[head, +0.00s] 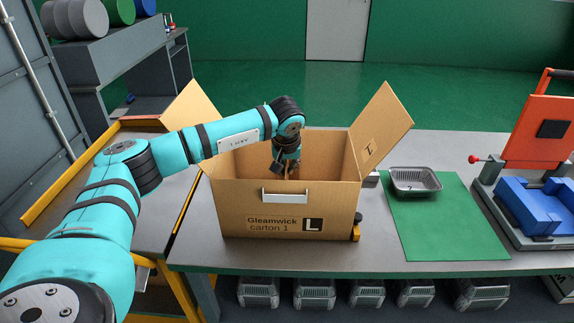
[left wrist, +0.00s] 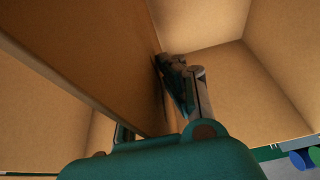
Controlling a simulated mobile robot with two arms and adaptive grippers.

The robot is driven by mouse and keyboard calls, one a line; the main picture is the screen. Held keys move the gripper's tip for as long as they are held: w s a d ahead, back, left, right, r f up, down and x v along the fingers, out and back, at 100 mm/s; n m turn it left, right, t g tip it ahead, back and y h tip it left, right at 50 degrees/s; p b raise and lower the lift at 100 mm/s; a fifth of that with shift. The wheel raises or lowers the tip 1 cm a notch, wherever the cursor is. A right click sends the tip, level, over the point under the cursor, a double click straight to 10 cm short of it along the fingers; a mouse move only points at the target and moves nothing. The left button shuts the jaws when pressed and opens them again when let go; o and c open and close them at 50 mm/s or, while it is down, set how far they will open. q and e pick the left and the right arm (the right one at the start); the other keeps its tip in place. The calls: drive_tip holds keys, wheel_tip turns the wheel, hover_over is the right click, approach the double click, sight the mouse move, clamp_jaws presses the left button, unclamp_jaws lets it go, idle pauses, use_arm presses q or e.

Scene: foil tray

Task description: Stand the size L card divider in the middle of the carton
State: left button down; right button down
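The open carton (head: 240,220), printed "Gleamwick carton 1" with a black L label, stands on the grey table with its side flaps spread. My left arm reaches over its left side, and my left gripper (head: 288,172) points down inside it. In the left wrist view, a flat brown card sheet, apparently the card divider (left wrist: 95,55), runs between the two fingers (left wrist: 155,108), one on each side. The gripper looks shut on it. The carton's inner walls surround them. The divider's lower edge and its contact with the floor are hidden. My right gripper is not in view.
A foil tray (head: 416,181) sits on a green mat (head: 450,225) right of the carton. An orange and blue press (head: 540,140) stands at the table's right. Several foil trays (head: 315,292) are below the table. A yellow-black item (head: 357,228) touches or nears the carton's right front corner.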

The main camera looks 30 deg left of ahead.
use_arm(q)
drive_tip(key=shift+f, duration=0.25)
drive_tip(key=c, duration=1.4)
unclamp_jaws()
drive_tip(key=v, duration=1.2)
drive_tip(key=shift+s+f, duration=0.1)
